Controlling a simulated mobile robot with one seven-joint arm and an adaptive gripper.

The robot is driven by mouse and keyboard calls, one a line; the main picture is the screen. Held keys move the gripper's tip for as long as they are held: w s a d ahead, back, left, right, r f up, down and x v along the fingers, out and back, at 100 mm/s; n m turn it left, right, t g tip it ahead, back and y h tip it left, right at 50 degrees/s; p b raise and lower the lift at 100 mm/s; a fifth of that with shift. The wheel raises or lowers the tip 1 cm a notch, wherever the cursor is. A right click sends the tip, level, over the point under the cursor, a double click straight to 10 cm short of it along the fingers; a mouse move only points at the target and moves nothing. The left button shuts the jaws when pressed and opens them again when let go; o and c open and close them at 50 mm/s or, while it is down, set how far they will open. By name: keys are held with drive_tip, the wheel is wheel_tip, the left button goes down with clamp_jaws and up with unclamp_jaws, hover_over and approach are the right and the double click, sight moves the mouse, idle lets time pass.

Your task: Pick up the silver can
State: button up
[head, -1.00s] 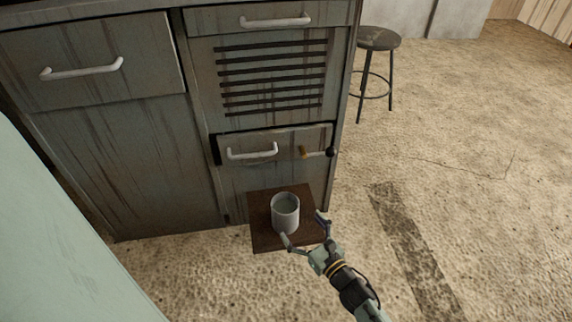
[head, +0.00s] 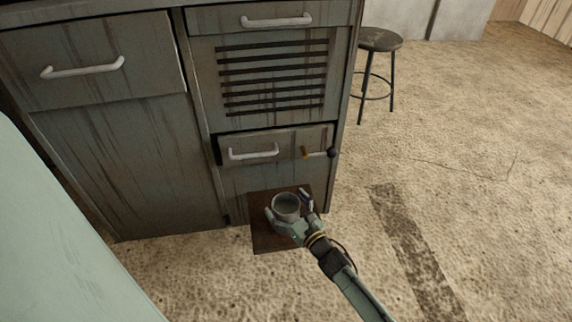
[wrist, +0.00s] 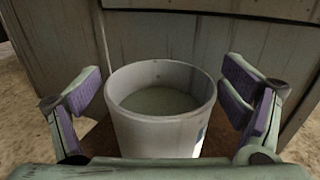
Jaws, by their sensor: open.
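The silver can (head: 285,206) stands upright on a small dark brown board (head: 262,238) in front of the cabinet. It is open at the top. In the wrist view the can (wrist: 160,128) sits between the two purple-padded fingers, with a gap on each side. My gripper (head: 286,204) is open around the can, one finger at its left and one at its right. The can's lower front is hidden by my gripper in both views.
A grey wooden cabinet (head: 160,165) with drawers and pale handles stands right behind the board. A lever with a dark knob (head: 332,153) sticks out above the can's right. A stool (head: 379,40) stands far right. The floor (head: 470,190) at right is clear.

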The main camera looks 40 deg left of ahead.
drive_tip(key=c, duration=2.1)
